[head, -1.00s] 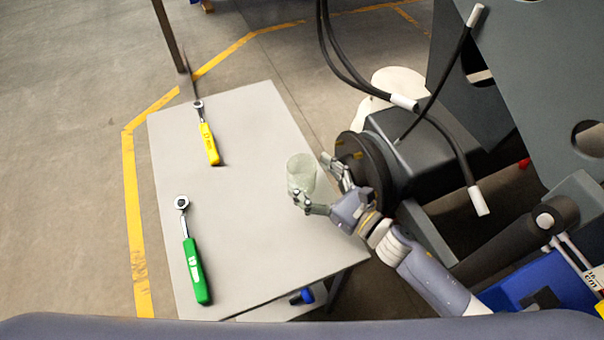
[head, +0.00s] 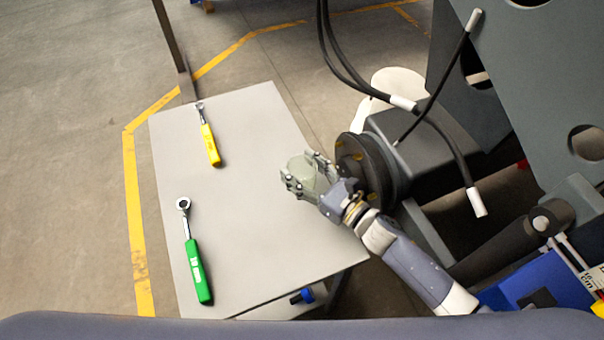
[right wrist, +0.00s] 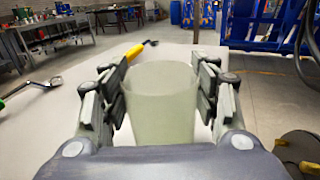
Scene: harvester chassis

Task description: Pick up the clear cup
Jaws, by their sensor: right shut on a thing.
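The clear cup (head: 301,167) is a translucent, slightly greenish cup near the right edge of the grey table. My right gripper (head: 311,177) is shut on it, with a finger on each side. In the right wrist view the cup (right wrist: 161,100) looks upright between the two fingers (right wrist: 160,95). Whether its base touches the table is hidden. My left gripper is not in view.
A yellow-handled ratchet (head: 209,144) and a green-handled ratchet (head: 197,270) lie on the table (head: 240,240). Black machine parts with a round hub (head: 362,170) and hanging hoses (head: 437,110) stand close on the right. The table's middle is clear.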

